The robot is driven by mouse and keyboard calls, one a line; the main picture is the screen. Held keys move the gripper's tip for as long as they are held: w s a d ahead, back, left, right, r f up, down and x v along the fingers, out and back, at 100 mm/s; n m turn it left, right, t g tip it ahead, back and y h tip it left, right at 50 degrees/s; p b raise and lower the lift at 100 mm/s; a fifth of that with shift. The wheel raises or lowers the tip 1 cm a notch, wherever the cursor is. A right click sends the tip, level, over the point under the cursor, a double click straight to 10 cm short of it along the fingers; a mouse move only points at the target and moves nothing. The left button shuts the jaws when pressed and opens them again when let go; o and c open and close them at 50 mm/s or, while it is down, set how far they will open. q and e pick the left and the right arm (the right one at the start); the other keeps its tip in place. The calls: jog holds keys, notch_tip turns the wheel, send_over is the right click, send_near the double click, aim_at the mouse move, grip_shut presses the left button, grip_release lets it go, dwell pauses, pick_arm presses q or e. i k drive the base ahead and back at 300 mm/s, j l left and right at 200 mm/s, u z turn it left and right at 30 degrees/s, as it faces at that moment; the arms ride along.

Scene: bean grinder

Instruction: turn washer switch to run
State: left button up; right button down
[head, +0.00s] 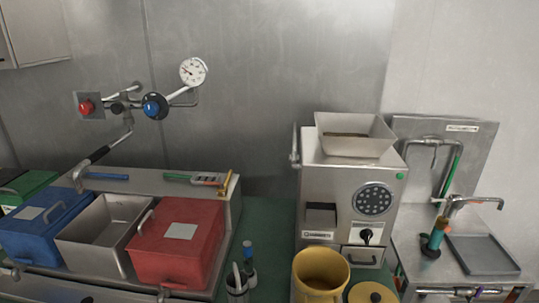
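A steel washing station stands at the right, with a tall labelled back panel (480,150), a spout (475,201) and a shallow grey tray (482,254). A green and orange upright part (437,234) stands beside the tray. I cannot make out a switch marked run on this station. A black rotary knob (366,237) with a pale pointer is on the front of the steel grinder (335,185); its marking is too small to read. Neither of my grippers is in view.
Blue (45,225), steel (105,228) and red (180,240) bins stand at the left. A yellow container (320,270) and yellow lid (371,294) are in front of the grinder. Wall pipes carry red (86,107) and blue (153,106) knobs. Green surface (270,225) shows between bins and grinder.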

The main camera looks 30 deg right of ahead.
aim_at(366, 234)
jog(key=z, duration=1.8)
jog(key=l, duration=0.15)
jog(key=i, duration=0.05)
